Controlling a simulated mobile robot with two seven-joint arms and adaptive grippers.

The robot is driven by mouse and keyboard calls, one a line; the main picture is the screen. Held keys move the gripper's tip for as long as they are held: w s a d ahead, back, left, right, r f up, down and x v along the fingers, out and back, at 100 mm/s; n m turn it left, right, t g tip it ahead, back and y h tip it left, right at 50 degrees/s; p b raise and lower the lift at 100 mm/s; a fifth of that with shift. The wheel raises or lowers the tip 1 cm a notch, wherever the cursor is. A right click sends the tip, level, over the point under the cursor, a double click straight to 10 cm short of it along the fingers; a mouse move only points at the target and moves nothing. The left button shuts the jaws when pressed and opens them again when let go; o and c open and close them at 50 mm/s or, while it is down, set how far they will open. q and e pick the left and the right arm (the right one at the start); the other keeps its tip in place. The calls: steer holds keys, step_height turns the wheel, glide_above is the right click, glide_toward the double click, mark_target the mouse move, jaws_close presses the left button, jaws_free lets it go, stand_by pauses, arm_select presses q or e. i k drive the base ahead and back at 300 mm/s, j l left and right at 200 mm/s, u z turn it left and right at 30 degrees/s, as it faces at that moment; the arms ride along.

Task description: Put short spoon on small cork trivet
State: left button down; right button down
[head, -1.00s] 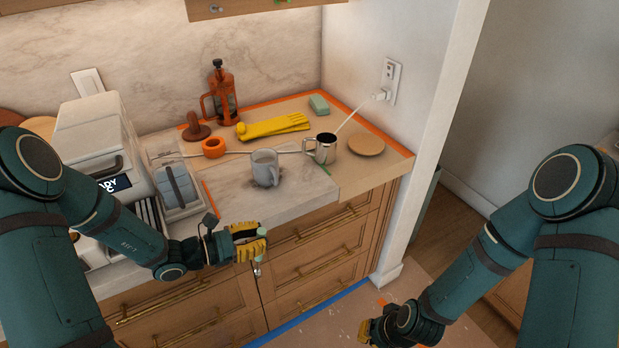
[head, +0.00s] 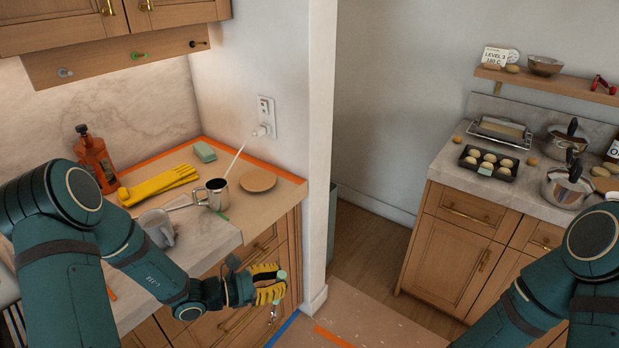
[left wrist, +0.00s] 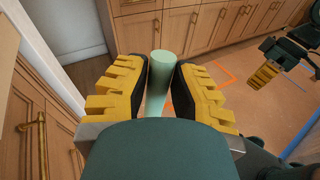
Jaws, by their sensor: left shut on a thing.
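My left gripper (head: 270,284) is shut on the short spoon, whose pale green handle (head: 282,275) sticks up past the yellow fingers. A small shiny metal part hangs below the fingers. In the left wrist view the green handle (left wrist: 162,72) stands between the two finger pads. The gripper is in front of the counter's drawers, off the worktop. A round tan disc that looks like the small cork trivet (head: 258,181) lies bare on the counter's right end. My right gripper (left wrist: 264,76) shows only in the left wrist view; its opening is unclear.
A metal mug (head: 212,195) stands just left of the trivet, and a grey mug (head: 157,228) is partly hidden by my left arm. Yellow gloves (head: 158,185) and a green block (head: 205,152) lie behind. A wall (head: 290,100) borders the counter's right side.

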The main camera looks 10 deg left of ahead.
mark_target(258, 179)
steer(key=i+j+z, duration=0.15)
steer(key=z, duration=0.2)
steer(key=i+j+z, duration=0.15)
steer(key=z, duration=0.15)
